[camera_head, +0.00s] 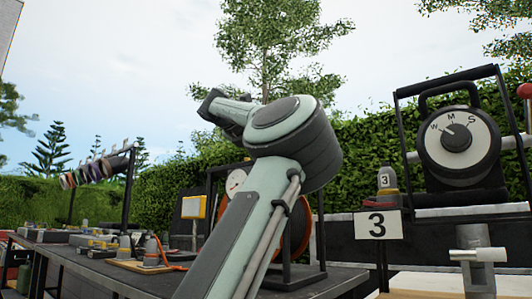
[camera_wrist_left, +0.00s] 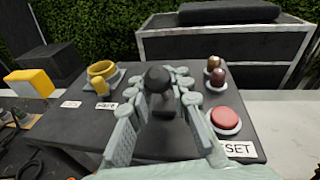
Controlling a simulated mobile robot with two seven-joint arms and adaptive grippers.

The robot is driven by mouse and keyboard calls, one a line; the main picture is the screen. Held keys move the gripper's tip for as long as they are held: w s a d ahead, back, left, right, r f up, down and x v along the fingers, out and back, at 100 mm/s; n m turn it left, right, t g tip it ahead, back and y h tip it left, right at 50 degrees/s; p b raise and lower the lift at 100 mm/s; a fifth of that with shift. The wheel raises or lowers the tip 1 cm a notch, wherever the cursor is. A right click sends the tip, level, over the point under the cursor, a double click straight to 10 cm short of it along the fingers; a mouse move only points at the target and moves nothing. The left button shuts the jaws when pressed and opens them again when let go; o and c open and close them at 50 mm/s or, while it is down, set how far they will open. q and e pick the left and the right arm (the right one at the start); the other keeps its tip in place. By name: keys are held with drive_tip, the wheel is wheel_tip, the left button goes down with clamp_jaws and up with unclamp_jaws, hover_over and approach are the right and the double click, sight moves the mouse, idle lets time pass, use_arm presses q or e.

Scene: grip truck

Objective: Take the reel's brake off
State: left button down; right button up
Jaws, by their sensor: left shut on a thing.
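In the left wrist view my left gripper (camera_wrist_left: 160,98) is shut on a black-knobbed lever (camera_wrist_left: 158,78), with its pale green fingers on either side of it. The fingers hide the lever's lower part, and I cannot tell whether it is the reel's brake. In the head view an orange-rimmed reel (camera_head: 303,234) stands in a dark frame on the bench, mostly hidden behind my arm. The left gripper's hold does not show there. My right gripper is in neither view.
A red button (camera_wrist_left: 225,120) with a partly hidden label sits right of the fingers, below two small knobs (camera_wrist_left: 216,78). A yellow ring-shaped piece (camera_wrist_left: 102,70) is to the left.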

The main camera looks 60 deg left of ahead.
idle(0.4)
use_arm(q)
drive_tip(key=c, duration=1.4)
unclamp_jaws()
drive_tip(key=shift+o, duration=0.2)
drive_tip(key=v, duration=1.2)
drive_tip(key=shift+f, duration=0.1)
